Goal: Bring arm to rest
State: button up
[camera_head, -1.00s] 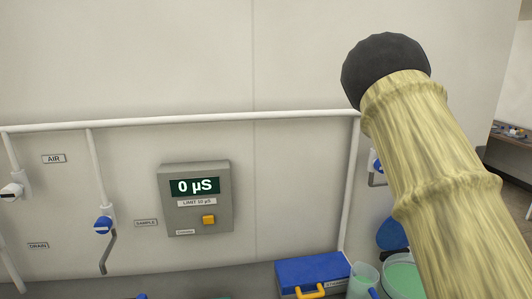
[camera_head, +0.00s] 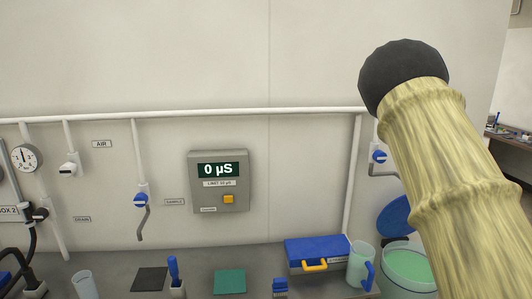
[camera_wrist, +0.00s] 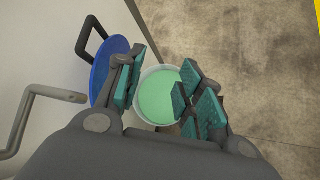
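My arm (camera_head: 440,150) rises at the right of the head view, a pale ribbed sleeve with a dark rounded top. My gripper (camera_wrist: 160,90) shows only in the wrist view; its two fingers with teal pads stand wide apart, with nothing between them. Below and beyond the fingers is a round tub (camera_wrist: 139,108) holding green liquid, apart from the gripper. The same tub (camera_head: 427,252) stands at the right of the counter in the head view, partly hidden by my arm.
A blue lid (camera_head: 394,216) leans behind the tub. A clear jug (camera_head: 358,266) and a blue case (camera_head: 318,248) stand left of it. A grey meter (camera_head: 220,181) on the wall reads 0 µS. Wall pipes and a lever tap (camera_head: 141,202) stick out above the counter.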

jog(key=s+a+f+m+y+b, duration=0.1)
jog(key=s+a+f, duration=0.15)
jog(key=f, duration=0.55)
jog(key=s+a+f+m+y, duration=0.1)
jog(key=s+a+f, duration=0.15)
jog(key=f, duration=0.45)
jog(key=s+a+f+m+y+b, duration=0.1)
jog(key=a+f, duration=0.2)
jog(key=f, duration=0.5)
jog(key=s+a+f+m+g+y+b, duration=0.1)
jog(key=s+a+f+m+y, duration=0.15)
jog(key=s+a+f, duration=0.7)
jog(key=s+a+f+m+g+y+b, duration=0.1)
jog(key=s+a+f+m, duration=0.35)
jog(key=s+f, duration=0.75)
jog(key=s+a+f+m+g+y+b, duration=0.1)
jog(key=s+a+f+m, duration=0.2)
jog(key=s+a, duration=0.6)
jog(key=s+a+f+m+g+y+b, duration=0.1)
jog(key=s+a+f+m, duration=0.3)
jog(key=s+a, duration=0.6)
jog(key=s+f+b, duration=0.1)
jog(key=s+f, duration=0.1)
jog(key=s, duration=0.5)
jog(key=shift+s+a+f, duration=0.15)
jog(key=shift+s+f, duration=0.1)
jog(key=shift+f, duration=0.05)
